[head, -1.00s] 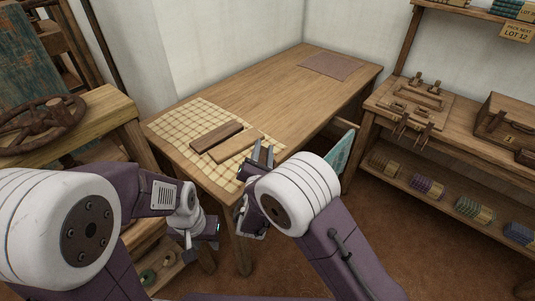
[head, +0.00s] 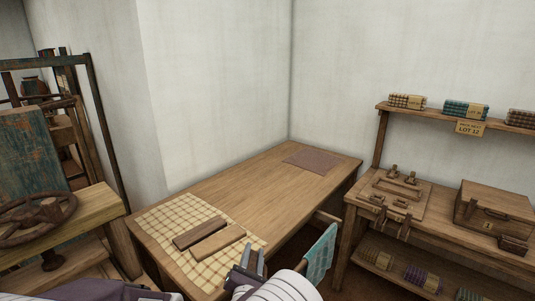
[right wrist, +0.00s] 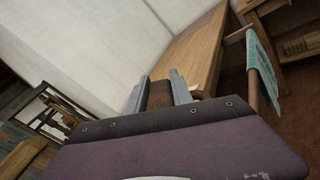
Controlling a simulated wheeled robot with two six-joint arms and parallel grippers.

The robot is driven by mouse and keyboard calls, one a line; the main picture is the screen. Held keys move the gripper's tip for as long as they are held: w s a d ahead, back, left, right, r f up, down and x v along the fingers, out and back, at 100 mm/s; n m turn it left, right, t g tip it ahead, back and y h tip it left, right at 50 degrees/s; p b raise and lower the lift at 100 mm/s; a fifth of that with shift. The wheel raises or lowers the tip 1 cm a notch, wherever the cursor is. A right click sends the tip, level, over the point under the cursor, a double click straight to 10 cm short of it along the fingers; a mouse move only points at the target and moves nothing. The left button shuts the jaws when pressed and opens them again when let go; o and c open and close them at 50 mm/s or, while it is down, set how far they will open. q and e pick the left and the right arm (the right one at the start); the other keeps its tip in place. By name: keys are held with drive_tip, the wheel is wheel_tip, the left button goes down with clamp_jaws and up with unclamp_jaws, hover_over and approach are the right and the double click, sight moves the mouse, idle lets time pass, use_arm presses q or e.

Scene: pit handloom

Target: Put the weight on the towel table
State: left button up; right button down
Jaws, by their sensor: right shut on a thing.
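The towel table (head: 275,205) is a long wooden table against the wall. A yellow checked towel (head: 152,227) covers its near end. A dark wooden bar (head: 199,233) and a lighter wooden bar (head: 218,244) lie side by side on the towel. My right gripper (head: 253,262) is at the table's near right corner. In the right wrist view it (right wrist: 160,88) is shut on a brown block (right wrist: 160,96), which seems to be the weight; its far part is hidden. My left gripper is out of view.
A brown mat (head: 317,162) lies at the table's far end; the middle is bare. A teal cloth (head: 320,257) hangs on a rail at the table's right side. A workbench (head: 440,225) with a wooden case (head: 497,207) stands right. A wooden frame with a wheel (head: 38,218) stands left.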

sight(265, 269)
drive_tip(key=d+f+p, duration=0.1)
drive_tip(key=s+d+f+h+p, duration=0.1)
drive_tip(key=d+f+m+h+p, duration=0.1)
drive_tip(key=shift+s+d+f, duration=0.2)
drive_tip(key=shift+s+f, duration=0.15)
drive_tip(key=shift+f, duration=0.05)
drive_tip(key=s+d+m+g+h+p, duration=0.2)
drive_tip(key=s+d+m+g+h, duration=0.1)
drive_tip(key=s+d, duration=0.4)
drive_tip(key=s+d+f+m+g+h+p, duration=0.1)
drive_tip(key=s+d+m+g+h, duration=0.3)
drive_tip(key=d+h, duration=0.4)
drive_tip(key=s+d+m+p, duration=0.1)
drive_tip(key=s+d, duration=0.1)
drive_tip(key=d, duration=0.3)
drive_tip(key=shift+s+f+m+p, duration=0.15)
drive_tip(key=shift+s+m+p, duration=0.15)
drive_tip(key=shift+s+p, duration=0.1)
idle(0.4)
